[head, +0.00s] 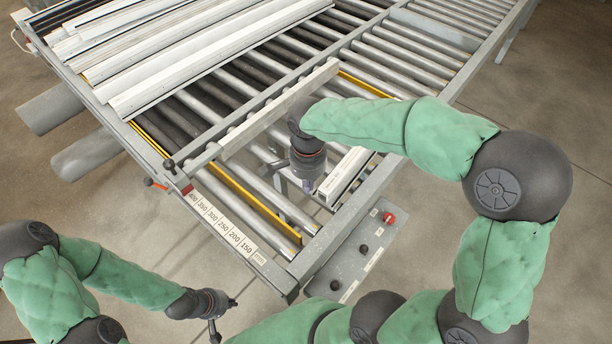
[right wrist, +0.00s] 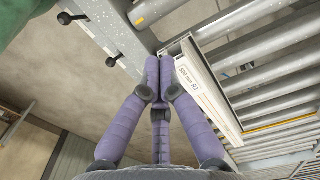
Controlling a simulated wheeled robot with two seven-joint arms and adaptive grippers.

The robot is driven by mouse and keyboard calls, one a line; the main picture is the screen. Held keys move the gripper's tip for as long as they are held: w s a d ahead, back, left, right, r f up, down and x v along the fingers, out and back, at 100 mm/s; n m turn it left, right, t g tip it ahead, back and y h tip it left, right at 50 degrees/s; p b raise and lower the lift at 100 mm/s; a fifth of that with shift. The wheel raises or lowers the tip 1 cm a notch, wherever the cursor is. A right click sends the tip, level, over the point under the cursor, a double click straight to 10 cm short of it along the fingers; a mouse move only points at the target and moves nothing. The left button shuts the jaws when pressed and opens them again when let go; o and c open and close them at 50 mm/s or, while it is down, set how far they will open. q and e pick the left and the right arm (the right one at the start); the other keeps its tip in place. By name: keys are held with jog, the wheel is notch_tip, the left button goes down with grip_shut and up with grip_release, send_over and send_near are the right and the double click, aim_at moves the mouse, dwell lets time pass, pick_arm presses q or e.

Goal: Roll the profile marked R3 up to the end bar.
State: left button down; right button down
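A short white profile (head: 348,172) lies on the rollers at the near right of the bench. In the right wrist view the profile (right wrist: 209,92) carries a label with "R" and a digit too small to read surely. My right gripper (head: 308,187) is low beside the profile's left side; in the right wrist view its purple fingers (right wrist: 160,62) are together, with the tips close to the profile's labelled end. Whether they touch is unclear. A pale bar (head: 278,108) crosses the rollers; I cannot tell whether it is the end bar. My left gripper (head: 225,318) is open and empty, away from the bench.
Several long white profiles (head: 190,50) lie stacked on the rollers at the upper left. A number scale (head: 228,228) runs along the near edge. A grey control panel (head: 358,250) with a red button is at the near right.

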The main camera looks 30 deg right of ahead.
aim_at(318, 196)
jog(key=f, duration=1)
jog(key=shift+s, duration=0.4)
jog(key=d, duration=0.1)
jog(key=w+d, duration=0.1)
jog(key=d, duration=0.1)
jog(key=shift+w+d+r, duration=0.1)
jog(key=shift+w+d, duration=0.25)
